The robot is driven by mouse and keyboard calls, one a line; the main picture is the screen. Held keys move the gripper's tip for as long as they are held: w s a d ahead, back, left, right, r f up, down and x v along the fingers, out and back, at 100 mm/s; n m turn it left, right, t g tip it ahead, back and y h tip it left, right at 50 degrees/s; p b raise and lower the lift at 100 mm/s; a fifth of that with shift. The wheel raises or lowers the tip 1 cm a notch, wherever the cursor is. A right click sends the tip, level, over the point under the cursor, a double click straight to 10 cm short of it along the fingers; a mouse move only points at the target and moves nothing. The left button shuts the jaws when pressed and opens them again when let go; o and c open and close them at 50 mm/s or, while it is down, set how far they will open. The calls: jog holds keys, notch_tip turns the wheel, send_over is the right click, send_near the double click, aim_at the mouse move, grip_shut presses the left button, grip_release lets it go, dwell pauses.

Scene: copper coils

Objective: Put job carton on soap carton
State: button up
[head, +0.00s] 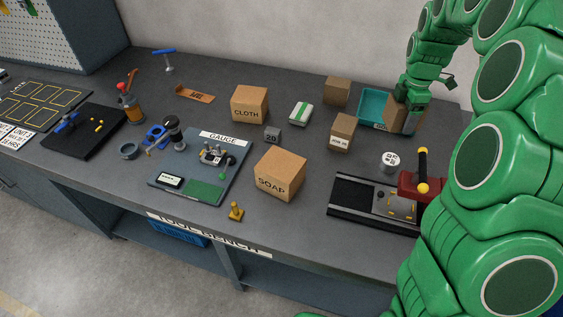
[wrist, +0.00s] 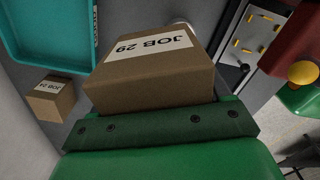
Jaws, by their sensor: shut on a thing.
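My gripper (head: 411,97) is shut on a brown job carton (head: 401,121) at the right edge of the teal tray in the head view. In the wrist view this carton (wrist: 150,77) fills the middle, with a white label reading JOB 29. My gripper's dark jaw (wrist: 160,126) lies across its near side. I cannot tell how far the carton is above the bench. The soap carton (head: 280,174) stands upright at the bench's front middle, its top bare. It is left of and nearer than my gripper.
Another job carton (head: 342,132) and a plain-looking carton (head: 337,90) stand left of the teal tray (head: 371,104). A cloth carton (head: 249,105), grey block (head: 272,135), gauge board (head: 176,187) and white cylinder (head: 390,161) are around. A red-handled fixture (head: 372,202) sits front right.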

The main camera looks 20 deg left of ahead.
jog(key=s+a+r+n, duration=0.3)
jog(key=s+a, duration=0.4)
jog(key=s+a+r+n, duration=0.2)
jog(key=s+a+n, duration=0.1)
jog(key=s+a, duration=0.4)
jog(key=s+a+r+n, duration=0.1)
jog(key=s+a+n, duration=0.3)
jog(key=s, duration=0.5)
jog(key=s+a+r+n, duration=0.2)
jog(key=s+a+n, duration=0.1)
jog(key=s, duration=0.5)
send_over(281, 163)
jog(key=s, duration=0.1)
jog(key=f, duration=0.8)
jog(key=shift+s+d+f, duration=0.1)
jog(key=shift+d+f, duration=0.2)
jog(key=shift+d, duration=0.05)
jog(key=shift+w+a+f, duration=0.25)
jog(key=shift+w+f, duration=0.15)
jog(key=shift+f, duration=0.15)
jog(key=shift+w+a+f, duration=0.1)
jog(key=shift+w+f, duration=0.1)
jog(key=shift+f, duration=1.65)
jog(key=shift+f, duration=0.15)
